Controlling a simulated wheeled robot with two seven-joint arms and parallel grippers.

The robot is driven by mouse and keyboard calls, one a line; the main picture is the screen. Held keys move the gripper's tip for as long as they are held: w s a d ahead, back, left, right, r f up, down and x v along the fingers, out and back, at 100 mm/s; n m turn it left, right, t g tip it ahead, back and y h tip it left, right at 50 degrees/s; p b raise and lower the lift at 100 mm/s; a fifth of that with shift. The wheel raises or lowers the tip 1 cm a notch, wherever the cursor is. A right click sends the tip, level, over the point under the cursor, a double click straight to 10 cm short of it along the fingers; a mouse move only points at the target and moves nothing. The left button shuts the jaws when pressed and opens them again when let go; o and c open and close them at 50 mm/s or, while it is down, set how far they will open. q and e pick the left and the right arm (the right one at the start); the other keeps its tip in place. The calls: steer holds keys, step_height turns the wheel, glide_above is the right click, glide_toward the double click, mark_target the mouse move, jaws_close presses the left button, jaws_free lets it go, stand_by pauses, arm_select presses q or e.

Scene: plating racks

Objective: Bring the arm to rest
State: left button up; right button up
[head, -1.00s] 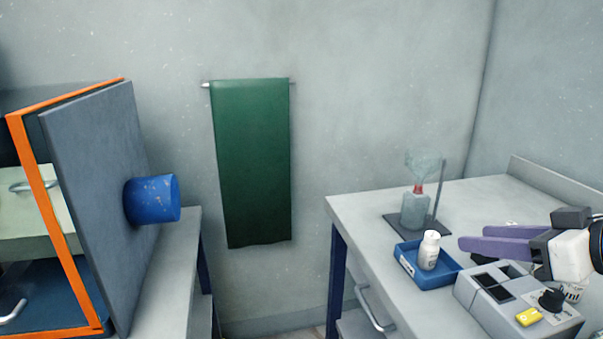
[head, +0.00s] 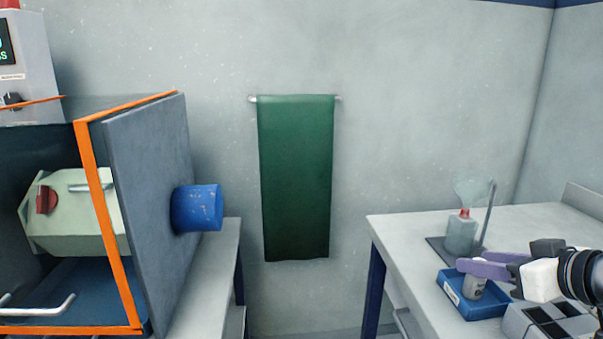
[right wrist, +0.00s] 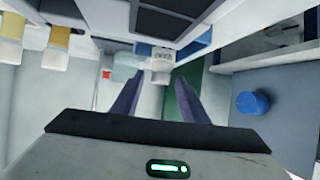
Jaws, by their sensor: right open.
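My right gripper (head: 472,262) comes in from the right with its purple fingers parted and nothing visibly clamped. The fingers are at a small white bottle (head: 475,288), which stands in a blue tray (head: 488,309) on the right bench; they cover its top in the head view. In the right wrist view, the fingers (right wrist: 157,92) are spread, and the bottle (right wrist: 161,66) appears in the gap near the tips. I cannot tell whether they touch it. My left gripper is in neither current view.
A flask with a funnel (head: 462,232) stands on a dark stand behind the tray. A grey block with dark wells (head: 550,320) is in front, right. An orange-edged cabinet with an open grey door (head: 150,200) and blue cylinder (head: 198,208) is left. A green towel (head: 296,180) hangs between.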

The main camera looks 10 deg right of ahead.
steer(key=shift+w+a+f, duration=0.1)
steer(key=shift+w+f, duration=0.3)
steer(key=shift+w, duration=0.15)
steer(key=shift+r+p, duration=0.3)
steer(key=shift+r, duration=0.25)
steer(key=shift+s+r, duration=0.1)
steer(key=shift+r, duration=0.4)
arm_select(q)
steer(key=shift+s, duration=0.2)
